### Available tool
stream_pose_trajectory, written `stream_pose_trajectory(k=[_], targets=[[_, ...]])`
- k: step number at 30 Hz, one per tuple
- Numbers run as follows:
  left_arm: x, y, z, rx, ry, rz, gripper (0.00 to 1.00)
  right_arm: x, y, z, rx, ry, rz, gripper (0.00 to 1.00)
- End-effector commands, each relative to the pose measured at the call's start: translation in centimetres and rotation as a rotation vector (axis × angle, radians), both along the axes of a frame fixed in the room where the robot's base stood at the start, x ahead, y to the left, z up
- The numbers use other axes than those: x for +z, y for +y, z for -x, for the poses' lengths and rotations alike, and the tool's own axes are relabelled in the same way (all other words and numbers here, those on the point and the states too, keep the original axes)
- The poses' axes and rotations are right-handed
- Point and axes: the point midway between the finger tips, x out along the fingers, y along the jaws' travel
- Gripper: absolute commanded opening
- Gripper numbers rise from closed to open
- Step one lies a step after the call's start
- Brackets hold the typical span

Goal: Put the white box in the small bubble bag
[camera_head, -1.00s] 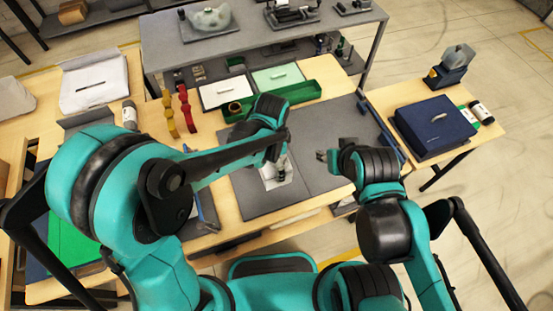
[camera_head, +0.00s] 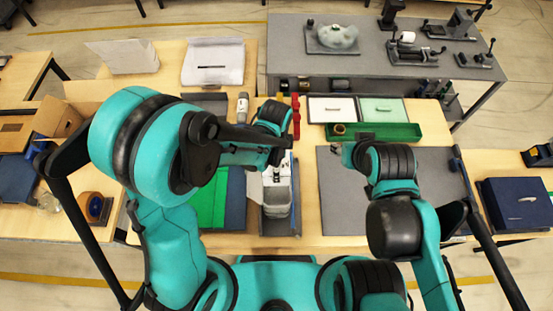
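My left gripper (camera_head: 277,168) points down and is shut on a small pale grey-white item (camera_head: 277,203). The item hangs over a narrow grey tray (camera_head: 281,226) left of the large grey mat. The gripper hides its top, and I cannot tell whether it is the white box or the small bubble bag. My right gripper (camera_head: 338,148) is over the mat's top left corner, pointing left, apparently open and empty.
The grey mat (camera_head: 345,215) is clear. Green folders (camera_head: 208,205) lie left of the tray. Behind are a green tray (camera_head: 400,132), two flat boxes and red holders (camera_head: 296,115).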

Motion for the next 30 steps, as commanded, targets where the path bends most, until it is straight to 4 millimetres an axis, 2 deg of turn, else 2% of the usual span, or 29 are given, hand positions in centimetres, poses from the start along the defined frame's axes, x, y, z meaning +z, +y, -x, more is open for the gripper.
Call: stream_pose_trajectory(k=[5, 13, 30], targets=[[-1.7, 0.0, -0.1, 0.001, 0.0, 0.0, 0.53, -1.3, 0.0, 0.0, 0.0, 0.0, 0.0, 0.4], [-5.4, 0.0, 0.0, 0.001, 0.0, 0.0, 0.53, -3.8, 0.0, 0.0, 0.0, 0.0, 0.0, 0.4], [-13.9, 0.0, 0.0, 0.002, 0.0, 0.0, 0.53, -12.3, 0.0, 0.0, 0.0, 0.0, 0.0, 0.4]])
